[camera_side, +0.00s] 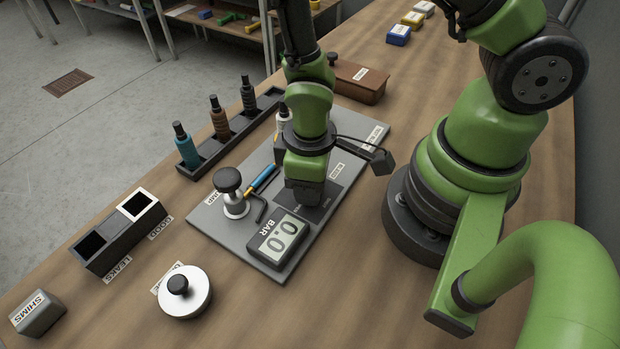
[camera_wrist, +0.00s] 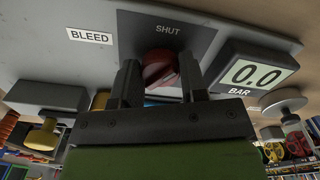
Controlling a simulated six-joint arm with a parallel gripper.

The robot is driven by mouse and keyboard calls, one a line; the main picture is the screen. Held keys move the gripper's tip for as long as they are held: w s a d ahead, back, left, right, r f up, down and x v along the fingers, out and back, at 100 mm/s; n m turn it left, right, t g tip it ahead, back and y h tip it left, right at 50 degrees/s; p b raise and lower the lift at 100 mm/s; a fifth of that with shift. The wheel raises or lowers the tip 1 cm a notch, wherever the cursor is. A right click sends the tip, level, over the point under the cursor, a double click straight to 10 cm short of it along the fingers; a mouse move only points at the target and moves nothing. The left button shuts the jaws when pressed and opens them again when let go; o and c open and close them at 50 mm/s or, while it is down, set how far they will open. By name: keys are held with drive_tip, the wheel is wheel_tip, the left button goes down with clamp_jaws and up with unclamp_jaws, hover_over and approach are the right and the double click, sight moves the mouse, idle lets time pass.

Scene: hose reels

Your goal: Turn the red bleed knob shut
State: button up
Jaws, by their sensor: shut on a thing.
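The red bleed knob (camera_wrist: 158,70) shows in the wrist view between my two fingers, below the word SHUT on a dark plate (camera_wrist: 190,25). A white BLEED label (camera_wrist: 89,36) sits to its left. My gripper (camera_wrist: 160,82) is shut on the knob, one finger on each side. The knob's pointer direction is partly hidden by the fingers. In the side view my gripper (camera_side: 308,192) points down onto the dark plate, and the knob is hidden under it. The gauge (camera_side: 278,238) beside it reads 0.0 BAR.
A bottle rack (camera_side: 228,130), the LEAKS/GOOD bin (camera_side: 120,235) and a lidded round pot (camera_side: 184,292) lie farther left. Bare table shows at the front.

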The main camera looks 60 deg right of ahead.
drive_tip(key=n, duration=0.6)
drive_tip(key=shift+n, duration=0.3)
idle(0.5)
drive_tip(key=o, duration=0.9)
wheel_tip(320, 180, up, 10)
idle(0.3)
